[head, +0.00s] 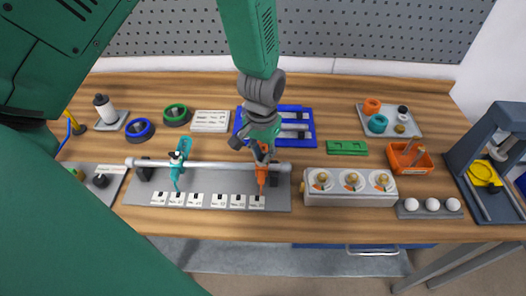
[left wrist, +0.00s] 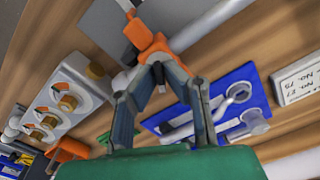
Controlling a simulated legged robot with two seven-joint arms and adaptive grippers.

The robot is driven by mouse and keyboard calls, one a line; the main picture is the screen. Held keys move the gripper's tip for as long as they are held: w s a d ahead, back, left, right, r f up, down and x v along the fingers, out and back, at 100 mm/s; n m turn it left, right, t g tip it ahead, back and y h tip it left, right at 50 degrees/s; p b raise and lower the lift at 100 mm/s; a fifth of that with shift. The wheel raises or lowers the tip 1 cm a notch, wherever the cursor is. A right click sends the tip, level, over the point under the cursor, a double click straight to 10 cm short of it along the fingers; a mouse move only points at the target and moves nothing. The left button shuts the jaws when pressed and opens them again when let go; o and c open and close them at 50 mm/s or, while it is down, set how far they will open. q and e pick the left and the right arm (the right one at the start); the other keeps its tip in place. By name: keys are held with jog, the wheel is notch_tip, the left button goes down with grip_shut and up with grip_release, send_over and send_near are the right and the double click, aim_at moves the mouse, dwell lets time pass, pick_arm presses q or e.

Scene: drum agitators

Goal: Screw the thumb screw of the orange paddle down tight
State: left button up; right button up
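The orange paddle (head: 262,174) hangs on the silver shaft (head: 215,165), near its right end. My left gripper (head: 262,148) comes down from above onto the paddle's hub. In the left wrist view the fingers (left wrist: 157,68) run together to a narrow gap at the orange hub (left wrist: 154,46) and appear shut on the thumb screw there. The screw itself is mostly hidden by the fingertips, so I cannot see how deep it sits. A teal paddle (head: 178,165) sits farther left on the same shaft. My right gripper is not in view.
The shaft lies over a grey plate with white labels (head: 192,200). A blue tray (head: 298,125) with tools is just behind my gripper. A white block with several knobs (head: 350,187) stands close on the right. An orange bin (head: 409,157) and a grey press (head: 497,150) are farther right.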

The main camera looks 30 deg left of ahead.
aim_at(263, 155)
pick_arm(q)
jog(key=shift+o, duration=1.1)
jog(key=shift+s+f, duration=0.15)
jog(key=shift+s, duration=0.05)
jog(key=shift+w, duration=0.1)
jog(key=shift+w+r, duration=0.1)
jog(key=shift+r, duration=0.2)
notch_tip(263, 155, up, 12)
jog(key=shift+f, duration=0.25)
